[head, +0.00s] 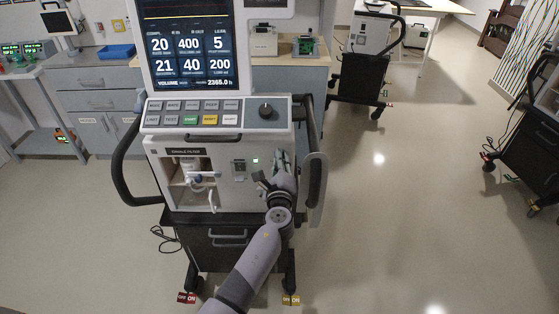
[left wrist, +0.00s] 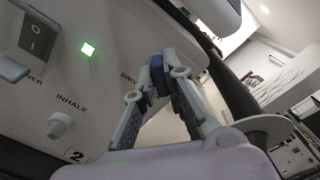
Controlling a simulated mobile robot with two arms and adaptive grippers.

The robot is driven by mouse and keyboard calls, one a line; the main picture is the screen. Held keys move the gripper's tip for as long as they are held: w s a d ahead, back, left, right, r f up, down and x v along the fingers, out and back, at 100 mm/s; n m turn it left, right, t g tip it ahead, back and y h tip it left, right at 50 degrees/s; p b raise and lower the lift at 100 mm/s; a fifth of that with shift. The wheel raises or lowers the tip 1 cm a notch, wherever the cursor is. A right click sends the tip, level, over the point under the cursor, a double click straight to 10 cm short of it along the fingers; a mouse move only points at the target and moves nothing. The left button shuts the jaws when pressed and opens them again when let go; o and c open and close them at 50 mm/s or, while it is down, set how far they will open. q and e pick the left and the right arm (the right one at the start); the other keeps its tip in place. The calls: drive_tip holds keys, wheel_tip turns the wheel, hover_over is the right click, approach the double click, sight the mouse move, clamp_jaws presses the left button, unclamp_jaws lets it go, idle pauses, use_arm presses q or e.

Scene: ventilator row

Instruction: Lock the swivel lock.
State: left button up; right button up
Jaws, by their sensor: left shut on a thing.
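The ventilator (head: 240,150) stands in front of me in the head view, with its screen lit. My left gripper (head: 266,182) is at the right part of its front panel, under the control dial. In the left wrist view, the fingertips of my left gripper (left wrist: 158,82) are shut on a small dark blue piece, the swivel lock (left wrist: 157,73), beside a label beginning "SWIV". The fingers hide much of the lock, so I cannot tell its angle. My right gripper is not in view.
A green light (left wrist: 88,49), a rocker switch (left wrist: 37,37) and an inhale port (left wrist: 59,125) are on the panel. A filter compartment (head: 190,178) is at its left. A black side handle (head: 125,160) curves out left.

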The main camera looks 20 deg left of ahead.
use_arm(q)
drive_tip(key=shift+f, duration=0.1)
clamp_jaws()
drive_tip(key=shift+n+b, duration=3.45)
drive_tip(key=shift+n, duration=0.25)
drive_tip(key=o, duration=0.7)
unclamp_jaws()
drive_tip(key=shift+s, duration=0.15)
